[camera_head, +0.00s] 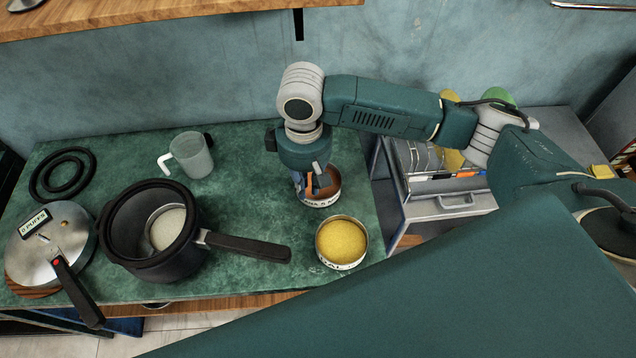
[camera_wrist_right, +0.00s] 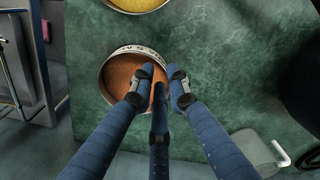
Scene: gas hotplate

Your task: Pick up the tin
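A short round tin with orange-brown contents (camera_head: 328,188) stands on the green counter, partly hidden by my right gripper. It also shows in the wrist view (camera_wrist_right: 122,72), with lettering on its pale wall. My right gripper (camera_head: 311,188) points down at this tin's left side in the head view. In the wrist view its blue fingertips (camera_wrist_right: 158,84) are apart, over the tin's right part and rim. Whether they touch the rim cannot be told. A second tin with yellow contents (camera_head: 341,242) stands nearer the front edge. My left gripper is not in view.
A black pot (camera_head: 150,262) with a pale-filled container (camera_head: 167,228) inside has its handle reaching towards the tins. A frosted mug (camera_head: 193,155), black rings (camera_head: 62,175) and a lid (camera_head: 40,262) are farther left. A grey drawer unit (camera_head: 452,203) stands right of the counter (camera_head: 250,180).

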